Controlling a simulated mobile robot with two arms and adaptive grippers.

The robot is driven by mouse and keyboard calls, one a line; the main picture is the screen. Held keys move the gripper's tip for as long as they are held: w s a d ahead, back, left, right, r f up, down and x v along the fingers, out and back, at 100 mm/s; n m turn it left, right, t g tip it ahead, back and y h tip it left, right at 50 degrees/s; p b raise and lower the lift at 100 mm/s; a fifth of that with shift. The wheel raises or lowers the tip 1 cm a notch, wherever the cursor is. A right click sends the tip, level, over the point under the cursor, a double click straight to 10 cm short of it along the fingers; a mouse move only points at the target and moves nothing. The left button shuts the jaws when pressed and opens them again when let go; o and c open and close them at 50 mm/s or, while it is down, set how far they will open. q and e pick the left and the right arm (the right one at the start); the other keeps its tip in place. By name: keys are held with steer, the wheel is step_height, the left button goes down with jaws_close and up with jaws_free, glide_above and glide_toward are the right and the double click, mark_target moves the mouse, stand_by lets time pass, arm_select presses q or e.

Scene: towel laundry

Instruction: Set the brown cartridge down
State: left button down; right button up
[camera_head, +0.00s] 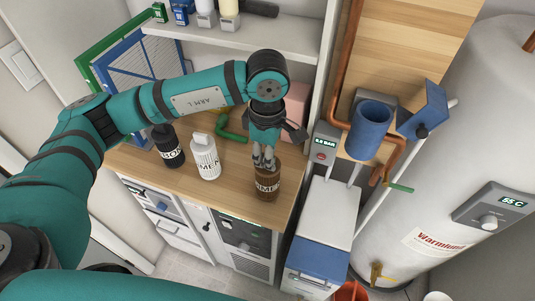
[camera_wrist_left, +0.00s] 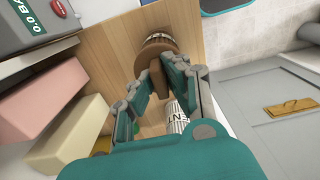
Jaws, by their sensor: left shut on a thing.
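The brown cartridge (camera_head: 267,184) is upright at the right front of the wooden counter (camera_head: 228,190). I cannot tell whether its base touches the wood. My left gripper (camera_head: 264,163) comes down from above and is shut on its top. In the left wrist view the fingers (camera_wrist_left: 170,75) close around a brown part at the top of the cartridge (camera_wrist_left: 158,42). A white cartridge (camera_head: 205,158) and a black cartridge (camera_head: 168,147) stand to its left on the counter. My right gripper does not show.
A green handle-like item (camera_head: 228,128) lies behind the cartridges. Pink and yellow blocks (camera_wrist_left: 52,105) stand beside the gripper in the wrist view. A shelf (camera_head: 255,36) hangs above the back. A white unit with a blue front (camera_head: 325,225) and a boiler (camera_head: 440,150) are on the right.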

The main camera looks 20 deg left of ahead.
arm_select(q)
steer(key=c, duration=1.4)
jaws_free()
steer(key=shift+o, duration=0.2)
steer(key=shift+r, duration=0.25)
step_height(320, 180, up, 12)
steer(key=b, duration=0.3)
steer(key=shift+f, duration=0.15)
